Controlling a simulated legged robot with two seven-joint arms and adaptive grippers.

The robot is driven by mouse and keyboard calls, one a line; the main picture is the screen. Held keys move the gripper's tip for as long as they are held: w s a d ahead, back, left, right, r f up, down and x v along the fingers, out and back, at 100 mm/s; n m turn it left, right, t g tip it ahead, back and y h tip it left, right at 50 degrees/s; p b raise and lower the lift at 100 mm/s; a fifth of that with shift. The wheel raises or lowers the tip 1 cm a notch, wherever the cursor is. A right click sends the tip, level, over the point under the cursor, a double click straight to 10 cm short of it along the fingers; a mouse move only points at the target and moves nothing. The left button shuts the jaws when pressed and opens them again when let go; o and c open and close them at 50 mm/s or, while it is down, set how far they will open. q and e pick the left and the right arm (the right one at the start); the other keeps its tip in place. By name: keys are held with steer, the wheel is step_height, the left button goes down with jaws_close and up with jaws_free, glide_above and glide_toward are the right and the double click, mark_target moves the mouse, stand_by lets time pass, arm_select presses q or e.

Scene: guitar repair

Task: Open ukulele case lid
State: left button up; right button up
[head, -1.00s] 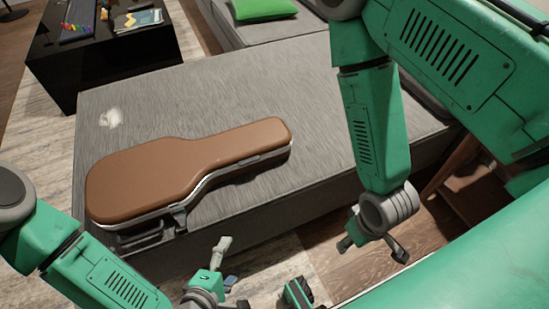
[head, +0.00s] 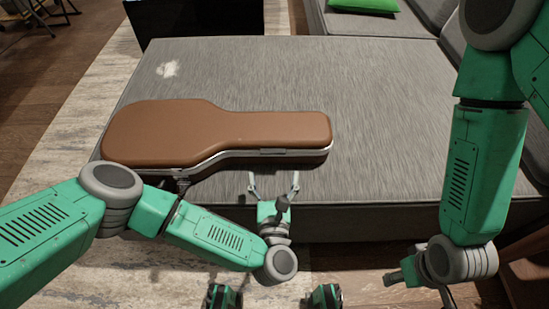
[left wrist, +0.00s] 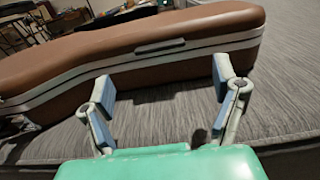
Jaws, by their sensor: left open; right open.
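The brown ukulele case (head: 215,132) lies flat on the grey couch seat, with its wide body to the left and its neck end to the right. Its lid is shut, with a pale metal seam along the near side. A latch (head: 279,151) shows on the neck side; it also shows in the left wrist view (left wrist: 160,46). My left gripper (head: 274,184) is open and empty, just in front of the neck part, apart from the case. It shows in the left wrist view (left wrist: 168,92) with its fingers spread towards the seam. My right gripper (head: 418,283) is low at the right, open, away from the case.
The grey couch seat (head: 390,130) has free room right of the case. A black table (head: 205,20) stands behind it. A green cushion (head: 364,5) lies at the back. A white patch (head: 168,69) shows on the seat.

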arm_select(q)
steer(key=w+b, duration=0.1)
steer(key=w, duration=0.4)
steer(key=shift+w+f, duration=0.1)
steer(key=shift+w, duration=0.3)
steer(key=shift+w+a+b, duration=0.1)
steer(key=shift+w+b, duration=0.2)
steer(key=shift+w, duration=0.15)
